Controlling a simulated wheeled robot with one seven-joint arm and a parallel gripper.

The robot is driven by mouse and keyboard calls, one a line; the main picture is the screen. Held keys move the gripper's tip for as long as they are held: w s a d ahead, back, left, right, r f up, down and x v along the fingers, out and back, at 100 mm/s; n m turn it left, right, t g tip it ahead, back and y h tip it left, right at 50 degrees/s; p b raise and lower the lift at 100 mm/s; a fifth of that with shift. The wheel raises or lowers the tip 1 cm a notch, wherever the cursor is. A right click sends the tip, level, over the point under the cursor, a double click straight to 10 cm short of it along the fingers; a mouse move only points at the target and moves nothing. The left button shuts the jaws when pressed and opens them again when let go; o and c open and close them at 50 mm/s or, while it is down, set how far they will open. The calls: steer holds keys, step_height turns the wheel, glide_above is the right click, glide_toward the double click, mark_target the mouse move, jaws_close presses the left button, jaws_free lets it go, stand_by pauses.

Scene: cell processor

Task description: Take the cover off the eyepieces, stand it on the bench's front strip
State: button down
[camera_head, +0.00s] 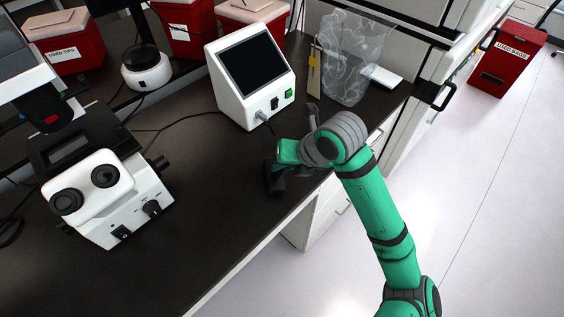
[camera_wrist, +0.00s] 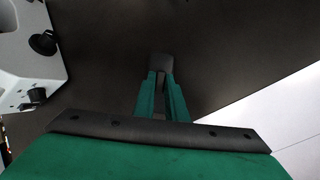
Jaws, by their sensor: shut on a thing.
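The microscope (camera_head: 135,198) stands on the left of the bench, and its two eyepieces (camera_head: 66,202) show bare, with nothing over them. My gripper (camera_head: 272,180) is over the bench near its front edge, to the right of the microscope. In the wrist view my gripper (camera_wrist: 162,85) is shut on a small dark grey piece, the cover (camera_wrist: 161,62), at the fingertips. The cover is hard to tell from the dark fingers in the head view. I cannot tell whether it touches the bench's front strip (camera_head: 240,236).
A white box with a dark screen (camera_head: 252,75) stands just behind my gripper, its cable (camera_head: 195,117) trailing left. A clear bag (camera_head: 350,55) and a white pad (camera_head: 381,77) are at the right end. The front strip between microscope and gripper is clear.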

steer(key=c, duration=1.7)
jaws_free()
steer(key=shift+d+r, duration=0.1)
steer(key=shift+r, duration=0.05)
steer(key=v, duration=1)
steer(key=shift+s+r, duration=0.2)
steer(key=shift+r, duration=0.05)
